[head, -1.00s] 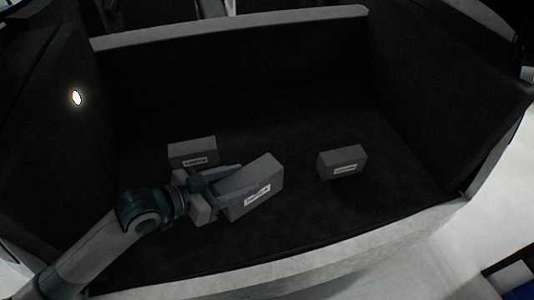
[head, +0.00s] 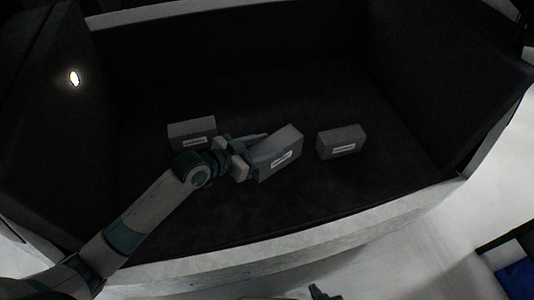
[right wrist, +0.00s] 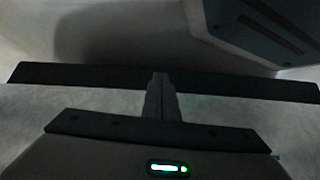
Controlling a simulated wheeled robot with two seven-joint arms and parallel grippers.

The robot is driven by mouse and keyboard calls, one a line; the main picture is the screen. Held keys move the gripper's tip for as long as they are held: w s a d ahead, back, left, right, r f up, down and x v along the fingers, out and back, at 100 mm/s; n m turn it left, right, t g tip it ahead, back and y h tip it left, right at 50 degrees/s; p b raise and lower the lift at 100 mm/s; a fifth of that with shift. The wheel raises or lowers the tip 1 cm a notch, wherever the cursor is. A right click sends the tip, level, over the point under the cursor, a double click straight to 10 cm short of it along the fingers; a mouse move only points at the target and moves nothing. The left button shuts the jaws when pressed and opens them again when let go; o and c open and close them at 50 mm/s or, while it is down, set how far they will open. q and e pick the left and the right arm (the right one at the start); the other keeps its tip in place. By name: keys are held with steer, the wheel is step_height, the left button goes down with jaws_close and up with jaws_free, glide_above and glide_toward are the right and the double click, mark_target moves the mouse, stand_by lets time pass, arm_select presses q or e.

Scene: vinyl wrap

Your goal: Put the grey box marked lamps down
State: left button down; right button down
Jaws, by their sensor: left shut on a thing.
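My left gripper (head: 252,146) is shut on a grey box (head: 281,156) with a white label. The held box is tilted, over the dark floor of the trunk between two other grey boxes. I cannot tell whether its lower edge touches the floor. The label's writing is too small to read. My right gripper (right wrist: 160,97) has its fingers together and empty in the right wrist view. Its tip also shows at the bottom edge of the head view (head: 318,292).
One labelled grey box (head: 191,132) stands left of the held one, another (head: 341,142) close on its right. The dark trunk floor (head: 330,195) is bare in front and behind. Dark side walls and a pale front sill (head: 280,249) bound it.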

steer(key=shift+s+d, duration=0.1)
steer(key=shift+d, duration=0.05)
arm_select(q)
steer(key=shift+f, duration=1.9)
arm_select(e)
steer(key=shift+s+d+f, duration=0.25)
steer(key=shift+s+d, duration=0.05)
steer(key=shift+s, duration=0.15)
steer(key=shift+s+d+f, duration=0.2)
steer(key=shift+s+d, duration=0.05)
steer(key=shift+s, duration=0.15)
arm_select(q)
steer(key=shift+f, duration=0.1)
